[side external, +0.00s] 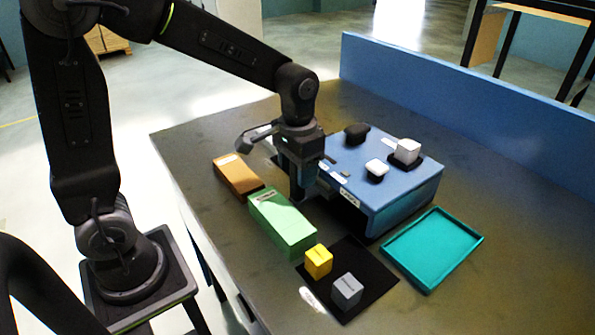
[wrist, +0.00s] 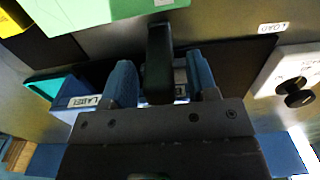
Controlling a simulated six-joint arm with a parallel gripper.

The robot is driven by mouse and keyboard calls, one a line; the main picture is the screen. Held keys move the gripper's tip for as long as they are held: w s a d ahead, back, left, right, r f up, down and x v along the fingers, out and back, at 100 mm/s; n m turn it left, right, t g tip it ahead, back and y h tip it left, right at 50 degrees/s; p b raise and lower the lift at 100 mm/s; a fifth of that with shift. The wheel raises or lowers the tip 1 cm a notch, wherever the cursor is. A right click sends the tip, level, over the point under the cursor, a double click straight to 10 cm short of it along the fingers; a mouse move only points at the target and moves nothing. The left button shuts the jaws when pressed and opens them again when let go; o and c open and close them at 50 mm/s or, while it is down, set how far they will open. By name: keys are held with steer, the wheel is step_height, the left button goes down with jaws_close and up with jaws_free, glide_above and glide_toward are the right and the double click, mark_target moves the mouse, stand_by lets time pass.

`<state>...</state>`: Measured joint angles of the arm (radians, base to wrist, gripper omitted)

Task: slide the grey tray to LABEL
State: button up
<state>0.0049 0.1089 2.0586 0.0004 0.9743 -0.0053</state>
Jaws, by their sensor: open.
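A pale grey plate with a black knob, apparently the grey tray (wrist: 284,72), is at the right edge of the wrist view, to the right of my gripper (wrist: 162,75) and apart from it. In the side view the tray is mostly hidden behind my gripper (side external: 297,195). My fingers are open and low beside the blue box (side external: 405,200). A dark bar (wrist: 158,60) shows between them; I cannot tell what it belongs to. A white tag reading LABEL (wrist: 84,101) is left of the fingers in the wrist view, and a tag (side external: 349,198) shows on the box's front.
A LOAD tag (wrist: 273,28) lies near the tray. A green block (side external: 283,222) and an orange block (side external: 237,175) stand close to my gripper. Yellow (side external: 318,261) and grey (side external: 346,291) cubes sit on a black mat (side external: 372,278). A teal tray (side external: 432,250) lies right.

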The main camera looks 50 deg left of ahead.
steer(key=shift+f, duration=0.55)
jaws_close()
